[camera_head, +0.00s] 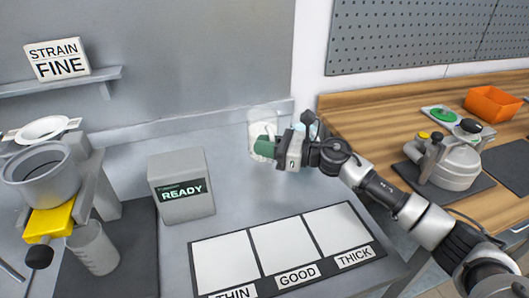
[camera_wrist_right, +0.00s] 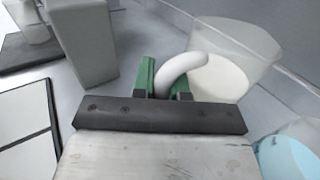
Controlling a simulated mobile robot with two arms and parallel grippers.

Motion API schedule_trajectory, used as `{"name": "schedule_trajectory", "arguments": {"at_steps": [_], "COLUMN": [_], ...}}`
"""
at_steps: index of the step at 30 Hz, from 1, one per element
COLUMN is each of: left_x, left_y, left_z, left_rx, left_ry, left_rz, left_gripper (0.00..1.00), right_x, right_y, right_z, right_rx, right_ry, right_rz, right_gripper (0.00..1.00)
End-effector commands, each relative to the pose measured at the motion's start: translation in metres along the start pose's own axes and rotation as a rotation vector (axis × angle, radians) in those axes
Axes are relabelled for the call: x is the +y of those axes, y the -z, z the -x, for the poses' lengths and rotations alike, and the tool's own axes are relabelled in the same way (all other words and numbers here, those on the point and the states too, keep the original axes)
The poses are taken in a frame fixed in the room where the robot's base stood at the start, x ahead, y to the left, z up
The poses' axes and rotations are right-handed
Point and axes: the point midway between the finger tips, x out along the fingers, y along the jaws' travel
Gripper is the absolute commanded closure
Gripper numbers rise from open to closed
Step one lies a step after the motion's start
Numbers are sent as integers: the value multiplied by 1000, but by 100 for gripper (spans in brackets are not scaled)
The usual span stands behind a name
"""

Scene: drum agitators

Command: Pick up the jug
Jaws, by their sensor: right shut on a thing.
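The jug (camera_head: 262,118) is a clear, open vessel with whitish contents and a white handle, at the back of the grey table near the wall. It also shows in the right wrist view (camera_wrist_right: 238,62). My right gripper (camera_head: 268,148) reaches it from the right. In the right wrist view its green fingers (camera_wrist_right: 165,82) are shut on the jug's white curved handle (camera_wrist_right: 183,66). The jug looks upright; I cannot tell whether its base touches the table. My left gripper is not in view.
A grey READY box (camera_head: 178,172) stands left of the jug. A card (camera_head: 283,240) with THIN, GOOD and THICK fields lies in front. A light-blue container (camera_wrist_right: 288,158) is close to my right gripper. A cup (camera_head: 93,248) stands at left.

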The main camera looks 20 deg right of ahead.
Motion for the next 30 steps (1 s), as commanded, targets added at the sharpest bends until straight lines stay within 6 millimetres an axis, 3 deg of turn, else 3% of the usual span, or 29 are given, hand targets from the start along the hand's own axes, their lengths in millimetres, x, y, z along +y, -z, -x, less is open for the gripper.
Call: {"name": "schedule_trajectory", "arguments": {"at_steps": [15,30], "left_x": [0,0], "left_y": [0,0], "left_z": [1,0], "left_rx": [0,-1], "left_ry": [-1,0], "left_rz": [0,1], "left_gripper": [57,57], "right_x": [0,2], "right_y": [-49,-68], "right_z": [0,0], "right_rx": [-4,-5], "right_ry": [0,-6], "right_rz": [4,4], "right_gripper": [100,100]}}
